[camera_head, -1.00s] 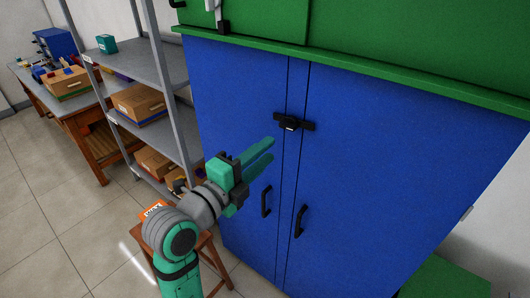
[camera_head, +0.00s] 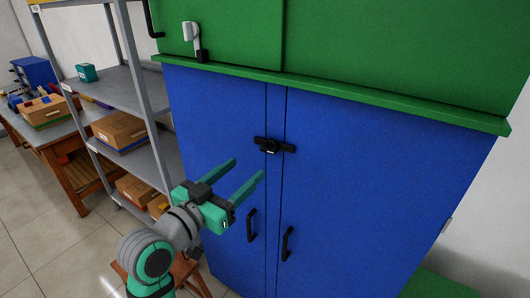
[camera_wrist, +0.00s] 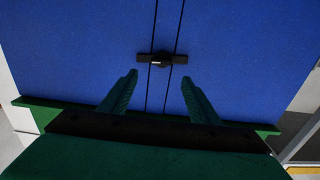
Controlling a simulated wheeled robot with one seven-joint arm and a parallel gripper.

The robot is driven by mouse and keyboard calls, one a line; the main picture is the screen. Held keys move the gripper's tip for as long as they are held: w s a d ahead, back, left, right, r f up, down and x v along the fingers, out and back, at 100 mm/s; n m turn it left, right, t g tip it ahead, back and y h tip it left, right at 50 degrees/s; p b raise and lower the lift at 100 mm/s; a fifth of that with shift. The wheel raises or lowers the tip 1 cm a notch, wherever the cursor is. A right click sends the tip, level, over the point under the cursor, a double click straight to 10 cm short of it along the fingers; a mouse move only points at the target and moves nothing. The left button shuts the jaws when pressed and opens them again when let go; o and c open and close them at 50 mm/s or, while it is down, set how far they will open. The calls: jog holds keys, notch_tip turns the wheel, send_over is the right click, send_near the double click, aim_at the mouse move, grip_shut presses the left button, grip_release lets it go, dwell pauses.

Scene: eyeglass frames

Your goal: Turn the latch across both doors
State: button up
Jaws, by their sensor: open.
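The black latch (camera_head: 272,145) lies horizontally across the seam between the two blue doors, near the top of the blue cabinet. The left door (camera_head: 215,120) and right door (camera_head: 370,180) are closed, with a narrow strip between them. My gripper (camera_head: 248,173) is open and empty, below and left of the latch in the head view, with its fingers pointing toward the doors. In the wrist view the latch (camera_wrist: 162,59) shows beyond and between the two spread green fingertips (camera_wrist: 159,82). The gripper is apart from the latch.
Black vertical handles (camera_head: 287,243) sit low on the blue doors. A green cabinet (camera_head: 400,50) with a projecting ledge stands above. A grey shelf rack (camera_head: 130,80) with boxes is at left, and a stool (camera_head: 190,275) stands beneath my arm.

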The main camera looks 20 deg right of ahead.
aim_at(267, 150)
jog(key=shift+n, duration=0.7)
jog(key=x, duration=1.1)
jog(key=shift+w+a, duration=0.1)
jog(key=shift+a, duration=0.05)
jog(key=shift+c, duration=0.3)
jog(key=c, duration=1)
